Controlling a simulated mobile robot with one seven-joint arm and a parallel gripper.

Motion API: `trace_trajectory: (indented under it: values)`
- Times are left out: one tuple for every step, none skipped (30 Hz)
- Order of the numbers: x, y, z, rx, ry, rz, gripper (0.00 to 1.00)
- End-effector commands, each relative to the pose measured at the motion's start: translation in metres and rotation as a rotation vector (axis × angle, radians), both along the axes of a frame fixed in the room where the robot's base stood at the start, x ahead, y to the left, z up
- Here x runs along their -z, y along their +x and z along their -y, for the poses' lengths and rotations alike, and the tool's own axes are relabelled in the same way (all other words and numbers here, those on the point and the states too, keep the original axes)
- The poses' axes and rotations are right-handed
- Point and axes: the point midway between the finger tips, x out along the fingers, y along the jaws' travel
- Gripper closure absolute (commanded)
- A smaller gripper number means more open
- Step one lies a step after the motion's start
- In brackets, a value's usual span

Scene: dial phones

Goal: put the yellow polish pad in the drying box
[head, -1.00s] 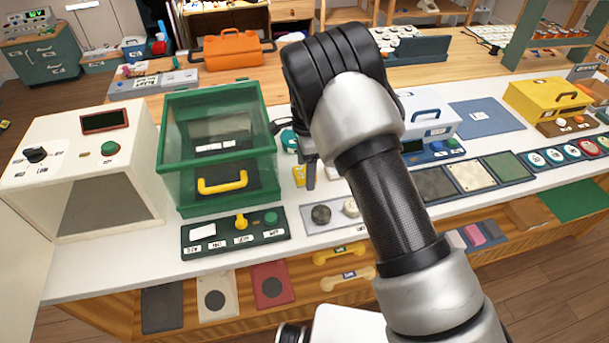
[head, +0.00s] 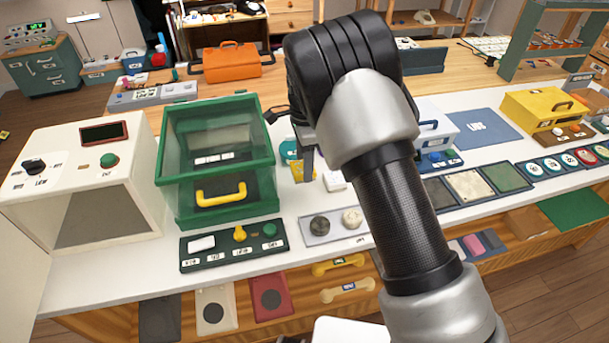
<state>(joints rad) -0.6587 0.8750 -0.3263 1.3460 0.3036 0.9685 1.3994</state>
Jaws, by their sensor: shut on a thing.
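My gripper (head: 303,163) is partly hidden behind my own wrist and points down over the white counter, just right of the green box. A small yellow piece (head: 298,172), which looks like the yellow polish pad, shows at its fingertips, and the gripper is shut on it. Most of the piece is hidden. A green clear-walled box (head: 166,185) with a yellow handle stands to the left of my gripper. Farther left is a white box (head: 40,135) with a dial, a dark display and an open front. I cannot read which one is the drying box.
A dark green control panel (head: 215,254) lies before the green box. A grey plate (head: 337,236) with two round pads lies to its right. A teal item (head: 288,149) stands close behind my gripper. An orange toolbox (head: 232,65) is at the back.

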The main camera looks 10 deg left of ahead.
Motion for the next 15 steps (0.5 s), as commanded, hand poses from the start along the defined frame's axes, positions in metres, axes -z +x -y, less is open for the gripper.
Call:
trace_trajectory:
  values:
    - [-0.011, 0.000, 0.000, 0.000, 0.001, 0.003, 0.75]
    - [-0.015, 0.000, 0.000, 0.000, 0.001, 0.002, 0.75]
    - [-0.020, 0.000, 0.000, 0.000, 0.001, 0.002, 0.75]
    - [-0.024, 0.000, 0.000, 0.000, 0.001, 0.002, 0.75]
    - [-0.027, 0.000, 0.000, 0.000, 0.000, 0.001, 0.75]
    - [-0.030, 0.000, 0.000, 0.000, 0.000, 0.001, 0.75]
    - [-0.032, 0.000, 0.000, 0.000, 0.000, 0.001, 0.75]
    - [-0.034, 0.000, 0.000, 0.000, 0.000, 0.001, 0.75]
    - [-0.036, 0.000, 0.000, 0.000, 0.000, 0.001, 0.75]
    - [-0.039, 0.000, 0.000, 0.000, 0.000, 0.001, 0.75]
    - [-0.043, 0.000, 0.000, 0.000, 0.000, 0.001, 0.75]
    - [-0.050, 0.000, 0.000, 0.000, 0.000, 0.002, 0.75]
    - [-0.057, 0.000, 0.000, 0.000, 0.001, 0.002, 0.75]
    - [-0.066, 0.001, 0.000, 0.000, 0.001, 0.003, 0.75]
    - [-0.078, 0.001, 0.000, 0.001, 0.002, 0.004, 0.75]
